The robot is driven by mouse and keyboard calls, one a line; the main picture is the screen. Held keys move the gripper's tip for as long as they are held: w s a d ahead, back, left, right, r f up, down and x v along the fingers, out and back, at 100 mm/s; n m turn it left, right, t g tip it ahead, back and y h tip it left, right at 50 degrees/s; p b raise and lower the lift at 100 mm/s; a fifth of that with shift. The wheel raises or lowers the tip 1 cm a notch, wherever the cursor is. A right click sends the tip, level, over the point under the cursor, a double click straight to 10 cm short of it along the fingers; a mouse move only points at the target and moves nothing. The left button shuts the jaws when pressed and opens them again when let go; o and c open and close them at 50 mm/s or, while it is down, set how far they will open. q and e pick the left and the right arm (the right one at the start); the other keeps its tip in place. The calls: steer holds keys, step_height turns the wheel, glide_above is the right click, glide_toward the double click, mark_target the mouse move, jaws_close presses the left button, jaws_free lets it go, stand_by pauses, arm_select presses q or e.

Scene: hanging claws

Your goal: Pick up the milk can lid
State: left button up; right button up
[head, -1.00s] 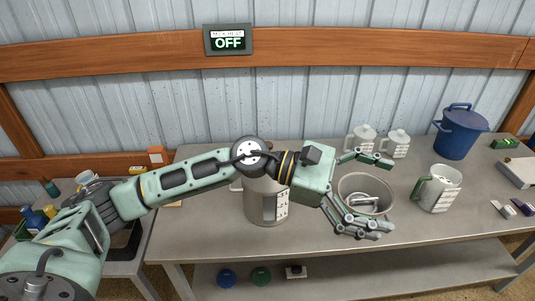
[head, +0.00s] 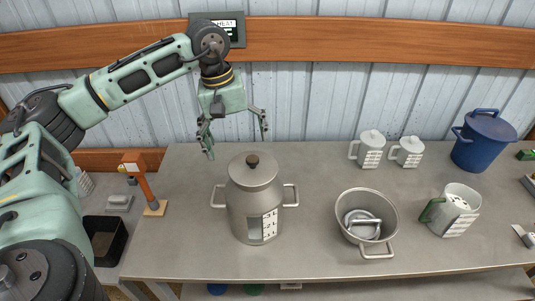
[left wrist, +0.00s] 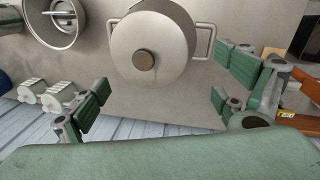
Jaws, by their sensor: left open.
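The milk can (head: 246,215) is a steel vessel with two side handles, standing upright on the grey table. Its lid (head: 243,168) is round and grey with a dark knob (head: 252,160) on top, and it sits on the can. In the left wrist view the lid (left wrist: 168,32) and its knob (left wrist: 143,60) show from above, ahead of the fingers. My left gripper (head: 236,145) is open and empty, above and behind the can, fingers pointing down. It also shows in the left wrist view (left wrist: 150,112), its fingers apart on either side and not touching the lid. My right gripper is not in view.
A steel pot (head: 391,216) with a metal item inside stands right of the can. Farther right are a jug with a green handle (head: 459,212) and a blue bucket (head: 484,143). Two small lidded jugs (head: 371,152) stand behind. An orange post (head: 146,188) stands at left.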

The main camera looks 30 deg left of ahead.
mark_target(246, 168)
arm_select(q)
steer(key=shift+w+a, duration=0.15)
steer(key=shift+w, duration=0.1)
steer(key=shift+s+f, duration=0.15)
steer(key=shift+f, duration=0.2)
steer(key=shift+s+d+f+p, duration=0.2)
steer(key=shift+s+f+p, duration=0.25)
steer(key=shift+f+p, duration=0.15)
steer(key=shift+w+d+f+p, duration=0.15)
steer(key=shift+d+f+p, duration=0.2)
steer(key=shift+f, duration=0.25)
steer(key=shift+w+d+f+p, duration=0.1)
steer(key=shift+d+f+p, duration=0.1)
steer(key=shift+f+p, duration=0.3)
steer(key=shift+w+d+f, duration=0.1)
steer(key=shift+w+f, duration=0.1)
steer(key=shift+f, duration=0.4)
steer(key=shift+w+f, duration=0.15)
steer(key=shift+f, duration=0.45)
steer(key=shift+s+f, duration=0.1)
steer(key=shift+f, duration=0.1)
steer(key=c, duration=1.3)
steer(key=shift+c, duration=0.6)
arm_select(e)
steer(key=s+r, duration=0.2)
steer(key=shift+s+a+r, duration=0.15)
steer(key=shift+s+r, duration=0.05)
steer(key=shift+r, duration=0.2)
